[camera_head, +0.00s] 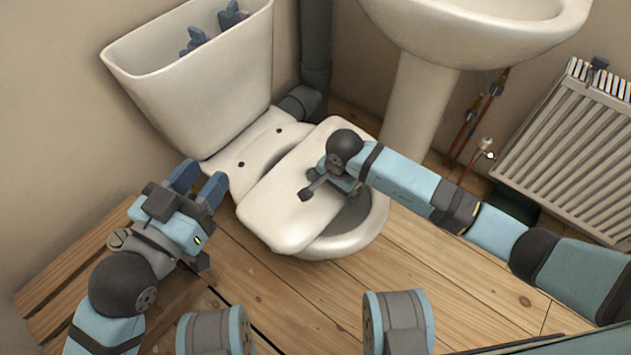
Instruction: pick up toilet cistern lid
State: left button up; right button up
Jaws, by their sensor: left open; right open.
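A white slab that looks like the cistern lid (281,207) lies slanted across the toilet bowl (372,222), leaving part of the opening uncovered. The cistern (215,88) behind it has an open top. My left gripper (200,186) is open and empty, just left of the slab and apart from it, with its fingers pointing toward the toilet. My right gripper (328,182) is open above the right part of the slab. The wrist partly hides its fingers, and I cannot tell whether they touch the slab.
Blue fittings (193,38) show inside the cistern. A white basin on a pedestal (412,100) stands right of the toilet. Copper pipes (475,118) and a radiator (580,150) are farther right. Wooden floor (300,300) is clear in front; a wooden ledge (75,270) lies at left.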

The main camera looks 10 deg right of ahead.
jog(key=shift+f, duration=0.75)
jog(key=shift+w, duration=0.1)
jog(key=c, duration=1.5)
jog(key=shift+a+r, duration=0.1)
jog(key=shift+r, duration=0.1)
jog(key=shift+c, duration=0.9)
jog(key=shift+w+r, duration=0.1)
jog(key=shift+r, duration=0.4)
pick_arm(q)
jog(key=r+n+p, duration=0.1)
jog(key=p, duration=0.1)
jog(key=s+r+p, duration=0.1)
jog(key=r+p, duration=0.1)
jog(key=p, duration=0.1)
jog(key=r+n+p, duration=0.1)
jog(key=p, duration=0.1)
jog(key=shift+s+d+r+n+t, duration=0.3)
jog(key=shift+s+d+r+t, duration=0.05)
jog(key=shift+t, duration=0.05)
pick_arm(e)
notch_tip(320, 180, up, 19)
